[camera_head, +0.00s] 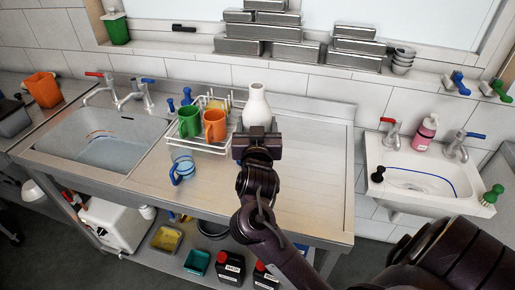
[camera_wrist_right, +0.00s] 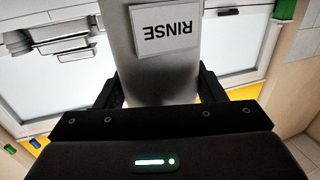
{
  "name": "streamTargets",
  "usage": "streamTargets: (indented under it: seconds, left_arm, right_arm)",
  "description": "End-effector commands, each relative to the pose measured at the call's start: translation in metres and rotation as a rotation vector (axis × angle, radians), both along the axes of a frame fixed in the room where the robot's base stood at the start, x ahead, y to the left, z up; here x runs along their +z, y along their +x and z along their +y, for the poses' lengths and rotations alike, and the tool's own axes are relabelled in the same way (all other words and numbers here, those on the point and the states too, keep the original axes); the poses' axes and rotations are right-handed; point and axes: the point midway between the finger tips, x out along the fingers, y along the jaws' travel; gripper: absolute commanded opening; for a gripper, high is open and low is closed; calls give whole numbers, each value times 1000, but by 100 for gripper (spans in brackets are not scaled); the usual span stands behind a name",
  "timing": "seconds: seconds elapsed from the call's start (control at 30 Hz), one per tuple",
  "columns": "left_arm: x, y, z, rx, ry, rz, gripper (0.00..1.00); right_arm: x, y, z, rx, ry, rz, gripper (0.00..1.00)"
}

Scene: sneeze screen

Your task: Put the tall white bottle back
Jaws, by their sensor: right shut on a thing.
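The tall white bottle (camera_head: 257,103) stands out above my right gripper (camera_head: 257,140) in the head view, over the steel counter beside the dish rack. In the right wrist view the bottle (camera_wrist_right: 165,70) fills the middle, with a label reading RINSE that appears upside down. My right gripper (camera_wrist_right: 160,95) is shut on it, one finger on each side. The bottle's lower part is hidden behind the gripper in the head view, so I cannot tell whether it touches the counter. My left gripper is not in view.
A wire dish rack (camera_head: 207,146) holds a green mug (camera_head: 190,121) and an orange mug (camera_head: 214,126). A clear blue-handled cup (camera_head: 181,169) stands before it. The counter (camera_head: 315,160) to the right is clear. Metal containers (camera_head: 296,52) line the ledge behind.

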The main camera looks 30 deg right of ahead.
Motion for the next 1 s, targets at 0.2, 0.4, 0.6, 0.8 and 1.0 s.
streamTargets:
  seconds: [0.2,0.4,0.6,0.8,1.0]
  left_arm:
    - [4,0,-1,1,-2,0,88]
    - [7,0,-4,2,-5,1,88]
    - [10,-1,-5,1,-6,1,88]
    - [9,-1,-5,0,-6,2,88]
    - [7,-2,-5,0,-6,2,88]
  right_arm:
    - [-30,1,0,1,-1,-3,24]
    - [-50,0,0,1,-3,-1,24]
    - [-74,0,0,2,-1,-4,24]
    - [-76,0,0,2,0,-6,24]
    - [-80,0,0,1,-1,-4,24]
